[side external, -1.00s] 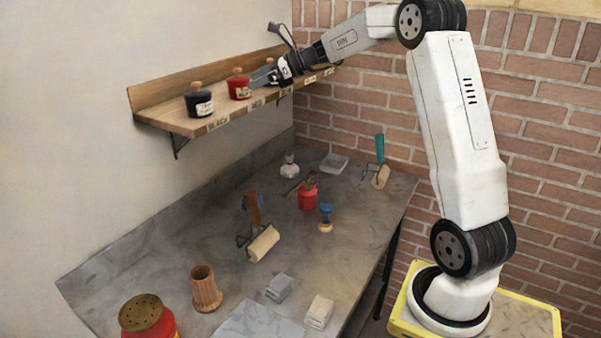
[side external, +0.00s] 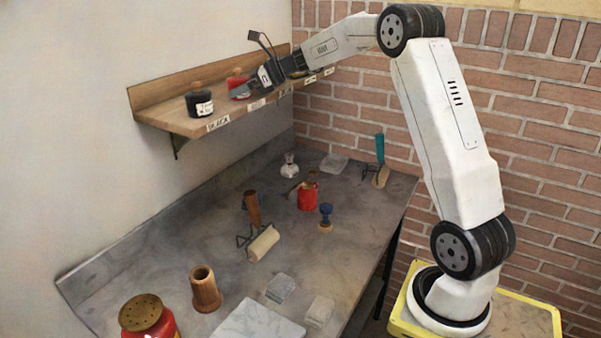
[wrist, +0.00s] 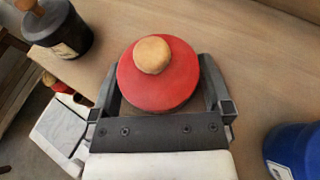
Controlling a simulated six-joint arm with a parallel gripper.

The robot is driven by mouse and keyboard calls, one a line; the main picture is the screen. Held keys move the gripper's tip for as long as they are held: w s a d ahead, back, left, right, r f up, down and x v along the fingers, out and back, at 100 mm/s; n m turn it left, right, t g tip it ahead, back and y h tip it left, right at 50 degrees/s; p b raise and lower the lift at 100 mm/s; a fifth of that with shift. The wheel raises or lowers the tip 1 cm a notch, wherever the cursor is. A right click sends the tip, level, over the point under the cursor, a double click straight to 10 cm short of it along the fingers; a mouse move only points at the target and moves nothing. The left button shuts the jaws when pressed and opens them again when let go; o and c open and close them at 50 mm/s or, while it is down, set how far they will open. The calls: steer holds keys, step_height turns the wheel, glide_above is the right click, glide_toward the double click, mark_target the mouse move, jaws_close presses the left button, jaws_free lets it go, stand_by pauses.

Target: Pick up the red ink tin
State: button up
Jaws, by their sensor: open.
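The red ink tin (side external: 236,78) stands on the wooden wall shelf, partly hidden behind my gripper in the side view. In the wrist view the red tin (wrist: 158,78) shows from above, with a round red lid and a pale wooden knob. My gripper (wrist: 160,92) is open, with one finger on each side of the tin. The tin sits between the fingers, close to the palm. I cannot tell whether the fingers touch it.
A black tin (side external: 199,101) stands on the shelf (side external: 176,119) to the left. A blue tin (wrist: 294,150) is at the right in the wrist view. The bench below holds rollers, a red can (side external: 308,196) and a wooden cup (side external: 205,289).

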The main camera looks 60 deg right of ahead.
steer(key=c, duration=1.3)
steer(key=shift+r, duration=0.1)
steer(key=shift+c, duration=0.2)
steer(key=shift+r, duration=0.9)
steer(key=s+a+r, duration=0.3)
steer(key=s+r, duration=0.8)
steer(key=s, duration=0.2)
steer(key=shift+s+a, duration=0.25)
steer(key=shift+a, duration=0.15)
